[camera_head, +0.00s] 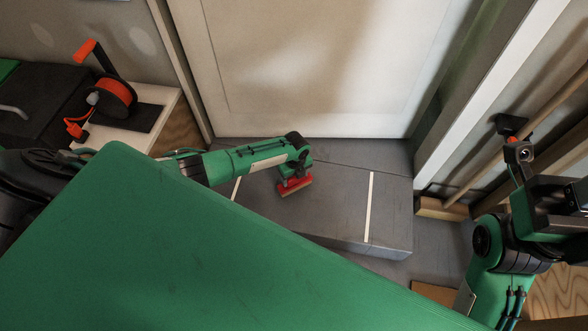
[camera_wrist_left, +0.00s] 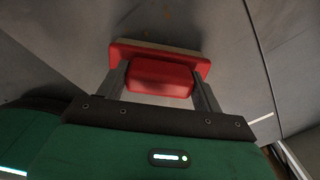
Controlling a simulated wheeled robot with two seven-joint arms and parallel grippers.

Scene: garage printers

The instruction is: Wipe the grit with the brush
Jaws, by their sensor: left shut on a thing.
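The brush has a red grip and a tan lower edge (camera_head: 295,188). It is over the grey slab in front of the pale door. My left gripper (camera_head: 293,180) is shut on the brush's red grip. In the left wrist view the brush (camera_wrist_left: 160,76) sits between the two grey fingers, with its red block and tan edge beyond them. I cannot tell whether it touches the surface. I cannot clearly make out any grit; a faint brownish mark shows beyond the brush in the left wrist view. My right arm is at the right edge, its jaws unclear.
The grey slab (camera_head: 330,212) carries two white strips and has a front edge. The pale door (camera_head: 325,70) stands behind it. An orange cable reel (camera_head: 113,96) is at the left. Wooden poles (camera_head: 540,110) lean at the right. A large green surface fills the lower left.

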